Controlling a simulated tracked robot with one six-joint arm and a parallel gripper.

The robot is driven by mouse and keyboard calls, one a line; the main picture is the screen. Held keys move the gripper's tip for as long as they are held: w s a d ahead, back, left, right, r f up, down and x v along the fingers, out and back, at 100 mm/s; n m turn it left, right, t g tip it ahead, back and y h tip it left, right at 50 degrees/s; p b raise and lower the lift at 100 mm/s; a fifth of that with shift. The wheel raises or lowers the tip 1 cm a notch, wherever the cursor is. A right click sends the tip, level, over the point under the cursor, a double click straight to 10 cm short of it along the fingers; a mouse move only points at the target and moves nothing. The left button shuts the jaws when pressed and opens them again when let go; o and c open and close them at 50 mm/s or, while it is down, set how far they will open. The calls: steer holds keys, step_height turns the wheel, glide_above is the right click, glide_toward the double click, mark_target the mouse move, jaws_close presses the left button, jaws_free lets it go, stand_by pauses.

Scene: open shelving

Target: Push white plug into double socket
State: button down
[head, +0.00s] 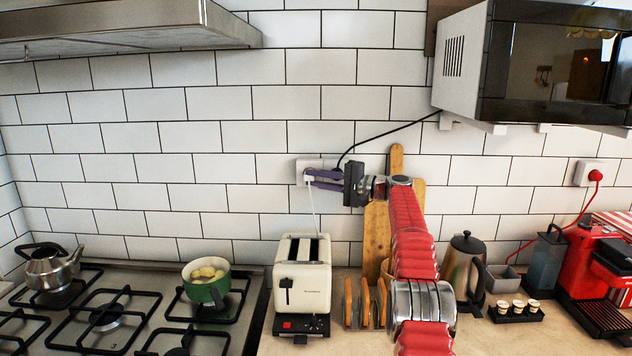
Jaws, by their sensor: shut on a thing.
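The white double socket (314,162) is on the tiled wall above the toaster, partly covered by my gripper. The white plug (308,176) is at the left half of the socket, with a thin white cord hanging from it toward the toaster (303,272). My gripper (310,179), with purple fingers, reaches in from the right and is shut on the plug. The plug overlaps the socket face; I cannot tell whether its pins are inside. A black cord (385,133) from the microwave runs down to the right side of the socket.
The microwave (466,65) hangs at upper right and a range hood (130,28) at upper left. Wooden boards (377,235) lean behind my arm. A gas hob (120,310) with a green pot (207,285) is at left. A red coffee machine stands at right.

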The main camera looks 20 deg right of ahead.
steer(key=shift+w+d, duration=0.1)
steer(key=shift+w, duration=0.2)
steer(key=c, duration=1.6)
jaws_free()
steer(key=shift+s+d, duration=0.15)
steer(key=shift+d, duration=0.05)
steer(key=v, duration=1.3)
steer(key=shift+s+d+f, duration=0.1)
steer(key=shift+s+d, duration=0.05)
